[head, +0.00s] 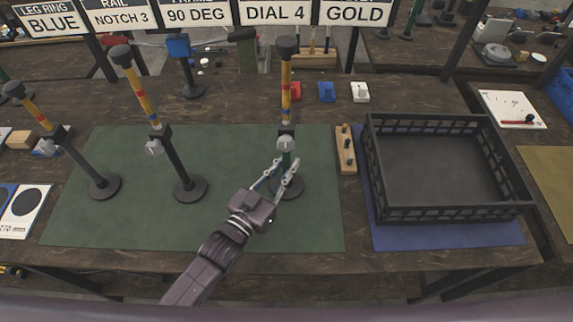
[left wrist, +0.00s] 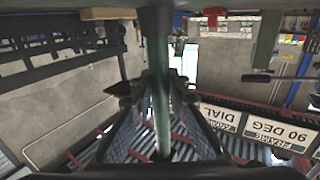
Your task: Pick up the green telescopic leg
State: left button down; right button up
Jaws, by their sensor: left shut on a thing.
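The green telescopic leg (head: 287,158) stands upright on a round dark base at the right part of the green mat. Its upper tube is yellow with coloured rings, with a black cap on top and a grey clamp knob midway. My left gripper (head: 286,172) is shut on its lower tube, just below the knob and above the base. In the left wrist view the green tube (left wrist: 160,95) runs between the gripper's fingers (left wrist: 157,98). My right gripper is out of view.
Two dark legs, one tilted at left (head: 75,155) and one in the middle (head: 180,165), stand on the green mat (head: 240,225). A wooden peg block (head: 346,150) and a black crate (head: 445,213) on a blue mat are to the right. Signs hang at the back.

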pick_arm(q)
notch_tip(320, 180, up, 9)
jog(key=shift+f, duration=4.25)
jog(key=shift+f, duration=0.25)
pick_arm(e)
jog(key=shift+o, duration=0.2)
